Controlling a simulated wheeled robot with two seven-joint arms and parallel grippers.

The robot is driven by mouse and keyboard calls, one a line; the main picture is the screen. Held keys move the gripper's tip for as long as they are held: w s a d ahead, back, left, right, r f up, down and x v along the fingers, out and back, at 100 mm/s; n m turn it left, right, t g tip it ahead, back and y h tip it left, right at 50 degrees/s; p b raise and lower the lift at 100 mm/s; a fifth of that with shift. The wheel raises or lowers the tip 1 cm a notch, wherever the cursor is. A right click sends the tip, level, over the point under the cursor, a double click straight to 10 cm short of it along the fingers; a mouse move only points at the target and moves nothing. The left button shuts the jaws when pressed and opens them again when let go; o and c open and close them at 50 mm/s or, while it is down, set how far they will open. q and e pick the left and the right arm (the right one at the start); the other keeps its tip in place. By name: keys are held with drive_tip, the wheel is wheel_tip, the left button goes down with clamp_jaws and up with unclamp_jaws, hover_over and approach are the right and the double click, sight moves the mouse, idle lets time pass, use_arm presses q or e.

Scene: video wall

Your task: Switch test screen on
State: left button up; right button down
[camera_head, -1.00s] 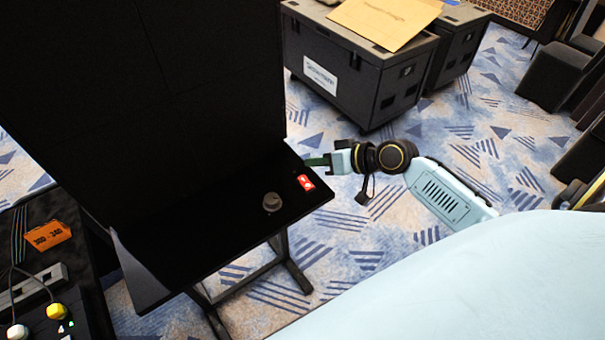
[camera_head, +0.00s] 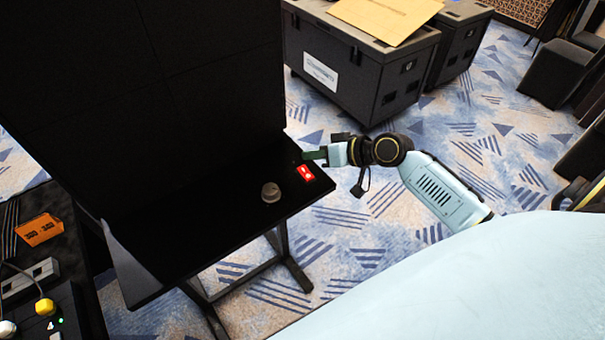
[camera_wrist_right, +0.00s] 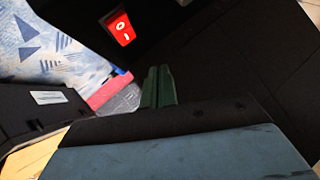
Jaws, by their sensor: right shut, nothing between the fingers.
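The tall black screen panel (camera_head: 210,75) is dark, with faint seams between its tiles. In front of it is a black shelf (camera_head: 215,222) with a red rocker switch (camera_head: 305,173) and a round grey knob (camera_head: 271,192). The switch looks bright red with white marks; it also shows in the right wrist view (camera_wrist_right: 122,28). My right gripper (camera_head: 312,156) is shut and empty, just behind the switch at the shelf's right end. Its green fingers (camera_wrist_right: 158,86) appear together in the wrist view, apart from the switch. My left gripper is not in view.
Dark wheeled cases (camera_head: 365,75) stand behind, with a tan board (camera_head: 385,15) on top. Patterned carpet (camera_head: 345,250) lies open right of the shelf.

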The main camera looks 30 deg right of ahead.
sight(309, 173)
drive_tip(key=shift+w+a+f+b, duration=0.1)
drive_tip(key=shift+w+f+b, duration=0.15)
drive_tip(key=shift+f+b, duration=0.4)
drive_tip(key=shift+w+d+f+b, duration=0.1)
drive_tip(key=shift+w+f+b, duration=0.1)
drive_tip(key=shift+f+b, duration=0.4)
drive_tip(key=shift+w+a+f+b, duration=0.1)
drive_tip(key=shift+w+f+b, duration=0.2)
drive_tip(key=shift+f, duration=0.55)
idle(0.3)
drive_tip(key=shift+w+f+b, duration=0.1)
drive_tip(key=shift+f+b, duration=0.3)
drive_tip(key=shift+w+f+b, duration=0.1)
drive_tip(key=shift+f+b, duration=0.25)
drive_tip(key=shift+f, duration=0.05)
idle(0.5)
drive_tip(key=shift+r, duration=0.1)
drive_tip(key=shift+s+r+p, duration=0.25)
drive_tip(key=shift+r+p, duration=0.5)
drive_tip(key=shift+p, duration=0.1)
drive_tip(key=r+p, duration=0.1)
drive_tip(key=s+r+p, duration=0.1)
drive_tip(key=r+p, duration=0.3)
drive_tip(key=shift+s, duration=0.3)
drive_tip(key=shift+f, duration=0.1)
